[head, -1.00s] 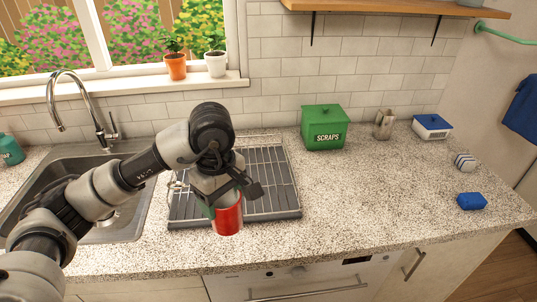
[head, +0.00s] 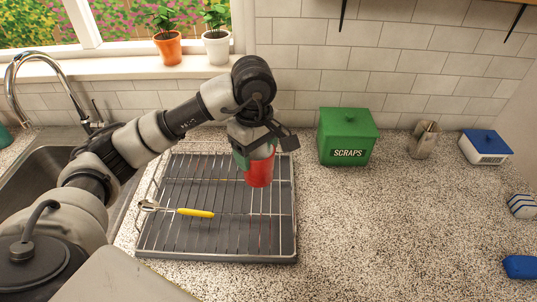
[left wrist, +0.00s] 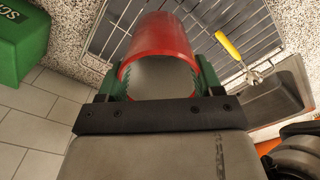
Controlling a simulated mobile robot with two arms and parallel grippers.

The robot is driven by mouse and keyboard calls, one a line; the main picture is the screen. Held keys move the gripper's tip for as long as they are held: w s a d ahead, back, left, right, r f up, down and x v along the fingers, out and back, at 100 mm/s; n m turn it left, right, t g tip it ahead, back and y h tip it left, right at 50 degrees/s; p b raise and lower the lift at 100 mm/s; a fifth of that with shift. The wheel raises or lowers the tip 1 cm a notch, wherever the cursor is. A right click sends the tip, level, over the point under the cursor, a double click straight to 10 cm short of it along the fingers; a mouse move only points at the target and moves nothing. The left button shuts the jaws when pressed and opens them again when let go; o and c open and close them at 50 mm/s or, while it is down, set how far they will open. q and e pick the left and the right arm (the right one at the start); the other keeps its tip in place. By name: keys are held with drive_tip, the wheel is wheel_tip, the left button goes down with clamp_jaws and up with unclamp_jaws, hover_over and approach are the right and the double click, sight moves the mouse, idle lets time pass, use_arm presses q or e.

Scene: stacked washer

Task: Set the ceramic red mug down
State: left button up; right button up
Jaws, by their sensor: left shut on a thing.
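The red mug (head: 259,170) is held in my left gripper (head: 257,156), at the right part of the dish rack (head: 220,230) in the head view. In the left wrist view the mug (left wrist: 155,45) sits between the two green fingers of my left gripper (left wrist: 158,80), with its pale inside facing the camera. The gripper is shut on it. The rack (left wrist: 100,45) shows behind the mug there. I cannot tell whether the mug touches the rack. My right gripper is not in view.
A yellow-handled utensil (head: 195,212) lies on the rack's left part. A green SCRAPS bin (head: 346,138) stands right of the rack. The sink (head: 40,175) is at the left. A metal pitcher (head: 424,140) and a blue-lidded box (head: 485,148) stand further right. Counter (head: 400,230) in front is clear.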

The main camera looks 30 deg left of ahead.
use_arm(q)
drive_tip(key=w+a+f+p, duration=0.1)
drive_tip(key=w+f, duration=0.2)
drive_tip(key=w+a+f+p, duration=0.1)
drive_tip(key=w+f+p, duration=0.1)
drive_tip(key=w+f, duration=0.1)
drive_tip(key=w+a+f+p, duration=0.1)
drive_tip(key=w+f+p, duration=0.1)
drive_tip(key=f, duration=0.1)
drive_tip(key=shift+w+a, duration=0.1)
drive_tip(key=shift+w, duration=0.3)
drive_tip(key=shift+f, duration=0.35)
drive_tip(key=shift+f+b, duration=0.2)
drive_tip(key=shift+b, duration=0.15)
drive_tip(key=o, duration=1.1)
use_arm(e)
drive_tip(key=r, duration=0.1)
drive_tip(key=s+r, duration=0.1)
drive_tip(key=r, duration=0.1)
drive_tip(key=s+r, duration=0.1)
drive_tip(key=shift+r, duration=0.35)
